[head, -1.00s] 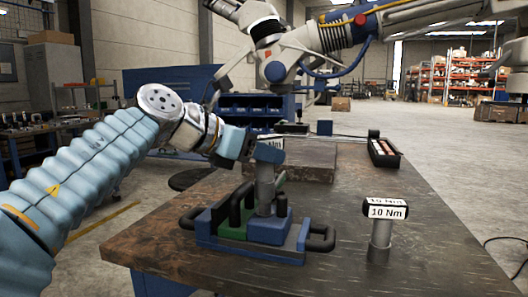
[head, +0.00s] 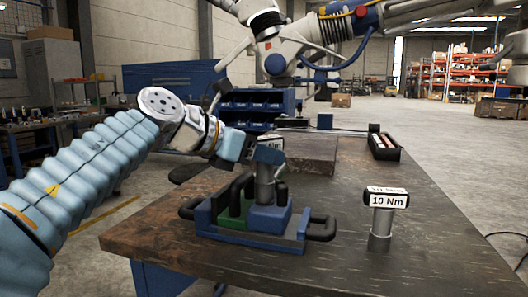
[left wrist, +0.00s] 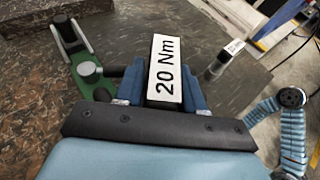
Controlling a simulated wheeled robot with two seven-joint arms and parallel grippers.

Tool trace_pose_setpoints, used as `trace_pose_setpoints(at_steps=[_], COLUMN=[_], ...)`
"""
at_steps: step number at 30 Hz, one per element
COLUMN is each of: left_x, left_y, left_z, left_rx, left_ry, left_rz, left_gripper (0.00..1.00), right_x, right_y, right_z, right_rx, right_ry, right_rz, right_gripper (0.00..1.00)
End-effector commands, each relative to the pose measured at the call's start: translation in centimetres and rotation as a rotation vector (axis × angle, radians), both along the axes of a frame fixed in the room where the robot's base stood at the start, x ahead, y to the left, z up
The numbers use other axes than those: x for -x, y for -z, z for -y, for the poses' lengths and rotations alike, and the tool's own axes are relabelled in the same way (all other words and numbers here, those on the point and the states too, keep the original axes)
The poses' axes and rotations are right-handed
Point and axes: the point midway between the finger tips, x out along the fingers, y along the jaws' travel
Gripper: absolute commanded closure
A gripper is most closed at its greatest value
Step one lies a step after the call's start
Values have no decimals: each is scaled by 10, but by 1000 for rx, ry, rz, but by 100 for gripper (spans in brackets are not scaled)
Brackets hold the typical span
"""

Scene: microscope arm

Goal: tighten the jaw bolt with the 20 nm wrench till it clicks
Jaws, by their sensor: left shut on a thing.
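The 20 Nm wrench has a dark block head with a white label and a grey upright shaft. In the head view its shaft (head: 265,184) stands over the blue block of the blue and green vise (head: 212,217). Whether its tip is seated on the jaw bolt is hidden. My left gripper (head: 256,150) is shut on the wrench head. In the left wrist view, the blue fingers of my left gripper (left wrist: 163,90) grip both sides of the label reading 20 Nm (left wrist: 166,72). The jaw bolt is not visible. My right gripper is not seen.
A 10 Nm wrench (head: 382,222) stands upright on the table (head: 420,230), right of the vise. A black tray (head: 384,146) lies at the back right. A flat slab (head: 308,150) lies behind the vise. A white and blue microscope arm (head: 275,45) hangs above.

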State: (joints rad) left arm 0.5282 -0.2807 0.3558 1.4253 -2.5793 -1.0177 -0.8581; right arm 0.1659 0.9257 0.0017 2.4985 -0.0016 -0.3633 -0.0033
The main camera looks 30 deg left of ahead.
Motion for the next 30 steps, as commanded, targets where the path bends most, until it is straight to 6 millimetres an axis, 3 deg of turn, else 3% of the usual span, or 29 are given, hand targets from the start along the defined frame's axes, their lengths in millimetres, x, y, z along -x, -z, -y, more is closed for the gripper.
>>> trace_pose_setpoints(at_steps=[18, 30], left_x=[0, 0], left_y=[5, 5], left_z=[0, 0], left_rx=[1, 0], left_ry=[5, 187], left_rz=[2, 2], left_gripper=[100, 100], right_x=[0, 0], right_y=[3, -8], right_z=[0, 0], right_rx=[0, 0], right_ry=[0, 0], right_rz=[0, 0], right_gripper=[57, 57])
